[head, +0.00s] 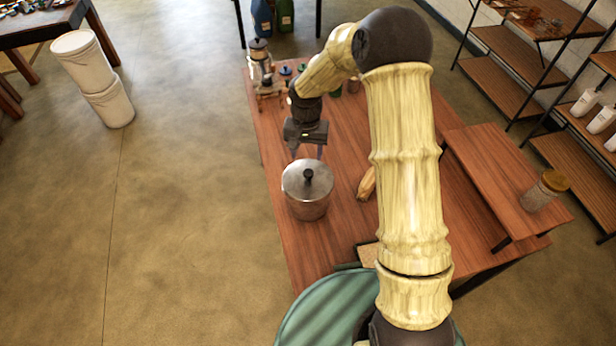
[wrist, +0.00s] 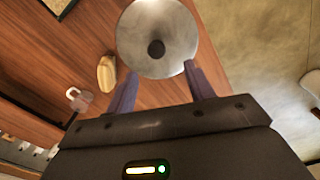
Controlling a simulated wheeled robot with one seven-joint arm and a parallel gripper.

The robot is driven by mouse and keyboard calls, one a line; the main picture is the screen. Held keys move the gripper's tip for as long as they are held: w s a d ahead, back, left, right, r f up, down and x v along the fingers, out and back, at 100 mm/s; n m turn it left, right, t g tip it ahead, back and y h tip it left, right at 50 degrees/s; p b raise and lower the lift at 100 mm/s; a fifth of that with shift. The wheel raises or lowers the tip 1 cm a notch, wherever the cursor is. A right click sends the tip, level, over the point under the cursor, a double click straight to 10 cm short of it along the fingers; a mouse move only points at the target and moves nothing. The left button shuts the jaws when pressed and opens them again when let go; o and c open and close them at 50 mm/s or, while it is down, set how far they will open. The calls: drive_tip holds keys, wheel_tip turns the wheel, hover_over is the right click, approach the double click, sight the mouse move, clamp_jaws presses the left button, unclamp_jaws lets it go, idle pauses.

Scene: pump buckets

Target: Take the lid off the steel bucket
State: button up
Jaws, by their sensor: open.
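The steel bucket (head: 307,207) stands upright on the wooden table, near its left edge in the head view. Its round metal lid (head: 293,178) with a black knob (head: 308,175) sits on top. My gripper (head: 307,154) is open and empty, just behind and above the bucket in the head view. In the wrist view the lid (wrist: 135,37) lies at the top, seen from above, with its knob (wrist: 156,49) facing me. The two fingers of my gripper (wrist: 160,88) point toward the lid's near rim and are apart from the knob. The bucket's body is mostly hidden below the lid there.
A tan, loaf-like object (head: 367,184) lies right of the bucket. A glass-and-metal pot (head: 260,62) and small items stand at the table's far end. A raised wooden shelf (head: 490,170) holds a jar (head: 545,191) at right. White buckets (head: 84,62) stand on the floor at left.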

sight(308, 172)
drive_tip(key=shift+f+p, duration=0.3)
drive_tip(key=shift+f, duration=1.1)
drive_tip(key=shift+s+d+f+p, duration=0.1)
drive_tip(key=shift+s+f+p, duration=0.05)
drive_tip(key=shift+f+p, duration=0.45)
drive_tip(key=shift+d+f+p, duration=0.15)
drive_tip(key=shift+f+p, duration=0.75)
drive_tip(key=shift+f, duration=1.1)
drive_tip(key=shift+s, duration=0.1)
clamp_jaws()
